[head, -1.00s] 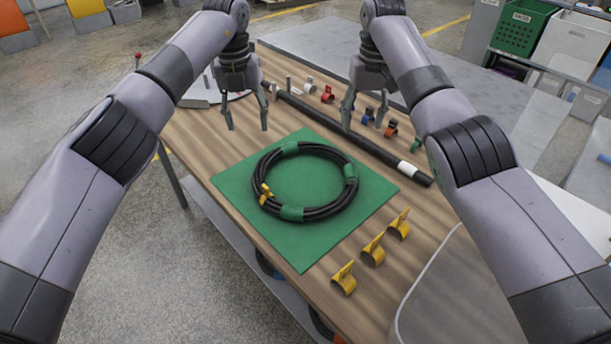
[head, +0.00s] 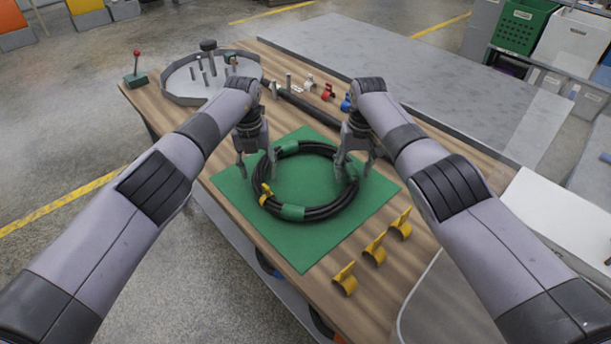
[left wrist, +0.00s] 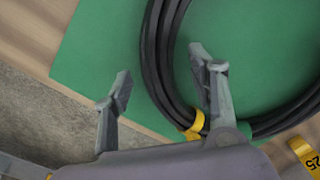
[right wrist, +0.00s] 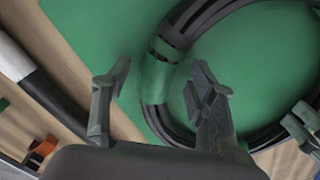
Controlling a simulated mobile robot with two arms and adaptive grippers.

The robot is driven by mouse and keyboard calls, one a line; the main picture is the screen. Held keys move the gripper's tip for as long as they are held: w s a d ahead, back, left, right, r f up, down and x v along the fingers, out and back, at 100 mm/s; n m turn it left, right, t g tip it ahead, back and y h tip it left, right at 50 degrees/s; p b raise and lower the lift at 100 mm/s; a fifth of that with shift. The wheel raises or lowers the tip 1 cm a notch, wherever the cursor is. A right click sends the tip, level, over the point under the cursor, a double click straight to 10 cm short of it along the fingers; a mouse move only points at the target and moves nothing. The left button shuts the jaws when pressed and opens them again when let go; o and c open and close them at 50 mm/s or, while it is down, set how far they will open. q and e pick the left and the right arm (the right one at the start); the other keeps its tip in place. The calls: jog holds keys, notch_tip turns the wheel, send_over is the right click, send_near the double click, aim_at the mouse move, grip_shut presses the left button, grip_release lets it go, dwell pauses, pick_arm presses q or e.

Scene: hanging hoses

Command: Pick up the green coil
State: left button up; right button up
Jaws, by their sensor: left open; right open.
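The coil is a ring of black hose (head: 322,212) with green bands and a yellow tag (head: 267,194). It lies flat on a green mat (head: 305,248) on the wooden table. My left gripper (head: 257,168) is open above the coil's left side; in the left wrist view the hose (left wrist: 157,55) passes between its fingers. My right gripper (head: 354,168) is open above the right side; in the right wrist view a green band (right wrist: 158,78) shows between its fingers. Neither gripper is shut on the coil. Whether the fingers touch the hose is unclear.
Three yellow clips (head: 374,250) stand on the table at the mat's right. A dark straight hose (head: 298,101) runs behind my right arm. Small coloured clips (head: 327,92) stand near it. A round grey tray (head: 184,98) with upright pegs is at the back left.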

pick_arm(q)
jog(key=shift+f, duration=0.5)
pick_arm(e)
jog(key=shift+f, duration=0.45)
pick_arm(q)
jog(key=shift+c, duration=0.5)
pick_arm(e)
jog(key=shift+c, duration=0.5)
pick_arm(q)
grip_shut()
pick_arm(e)
grip_shut()
pick_arm(q)
jog(key=shift+r, duration=0.1)
